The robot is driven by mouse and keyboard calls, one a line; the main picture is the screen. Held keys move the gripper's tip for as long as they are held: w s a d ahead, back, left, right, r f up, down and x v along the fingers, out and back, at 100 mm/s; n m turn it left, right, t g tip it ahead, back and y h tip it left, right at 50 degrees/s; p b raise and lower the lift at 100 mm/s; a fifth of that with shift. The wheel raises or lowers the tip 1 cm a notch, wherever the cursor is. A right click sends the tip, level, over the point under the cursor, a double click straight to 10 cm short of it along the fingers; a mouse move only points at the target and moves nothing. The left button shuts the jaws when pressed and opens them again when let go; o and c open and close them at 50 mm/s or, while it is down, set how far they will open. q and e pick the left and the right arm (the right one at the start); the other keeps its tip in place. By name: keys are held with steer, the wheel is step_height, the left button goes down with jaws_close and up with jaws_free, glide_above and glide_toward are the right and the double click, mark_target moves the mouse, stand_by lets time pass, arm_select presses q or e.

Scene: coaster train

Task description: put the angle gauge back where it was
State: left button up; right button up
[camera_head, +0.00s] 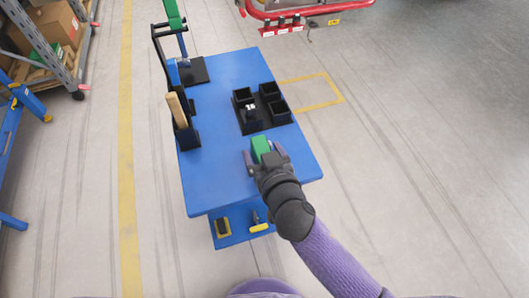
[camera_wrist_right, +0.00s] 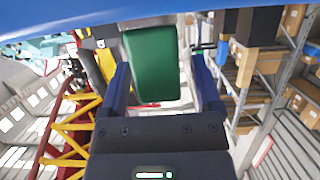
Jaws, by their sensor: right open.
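A green block-shaped object (camera_head: 261,146), which may be the angle gauge, is at the near right part of the blue table. My right gripper (camera_head: 262,152) is open, with its fingers on either side of it. In the right wrist view the green object (camera_wrist_right: 150,60) lies between the fingers (camera_wrist_right: 160,72), with a gap at the right finger; I cannot tell whether the left one touches it. Its underside and any contact with the table are hidden. My left gripper is not in view.
The blue table (camera_head: 215,175) holds a black compartment tray (camera_head: 252,127) with a small white-marked item, a black holder (camera_head: 187,136) with a wooden handle, and a black stand (camera_head: 193,72) at the back left. The table's middle left is clear. A shelf rack (camera_head: 45,45) stands far left.

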steer(key=shift+s+r, duration=0.1)
steer(key=shift+r, duration=0.2)
steer(key=p+v, duration=0.4)
steer(key=v, duration=0.7)
steer(key=s+d+f+g+h, duration=0.1)
steer(key=s+d+f+g, duration=0.3)
steer(key=f, duration=0.5)
steer(key=s+d+f+g+h, duration=0.1)
steer(key=s+d+f+g, duration=0.15)
steer(key=s+f, duration=0.45)
steer(key=s+d+f+g+h, duration=0.2)
steer(key=s+d+f+g, duration=0.15)
steer(key=f, duration=0.85)
steer(key=s+d+f+m+g, duration=0.1)
steer(key=s+d+f+g, duration=0.2)
steer(key=s, duration=0.7)
steer(key=shift+s+d+f+h, duration=0.35)
steer(key=shift+d+f, duration=0.2)
steer(key=shift+d, duration=0.4)
